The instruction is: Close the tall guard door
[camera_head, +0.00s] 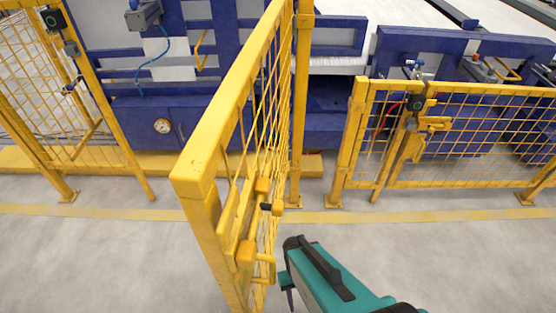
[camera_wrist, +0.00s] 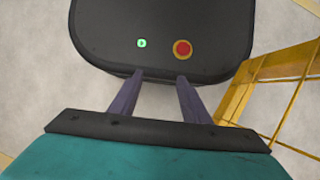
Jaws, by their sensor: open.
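The tall guard door (camera_head: 222,125), a yellow frame with wire mesh, stands swung open toward me in the middle of the head view. Its hinge side is at the far post, and its free edge is nearest me. A latch and yellow handle (camera_head: 268,268) sit low on its right face. My gripper (camera_head: 289,292) is just right of the handle, with a gap visible in the picture; its fingers are mostly hidden by my teal arm. In the wrist view my gripper (camera_wrist: 160,77) is open with nothing between its fingers. Yellow mesh (camera_wrist: 265,85), likely the door, shows to the right.
A fixed yellow fence panel (camera_head: 80,100) stands left of the doorway. A lower yellow mesh gate (camera_head: 470,135) stands right. Blue machinery (camera_head: 200,125) is behind. A yellow line (camera_head: 400,215) crosses the grey floor, which is clear at front left and right.

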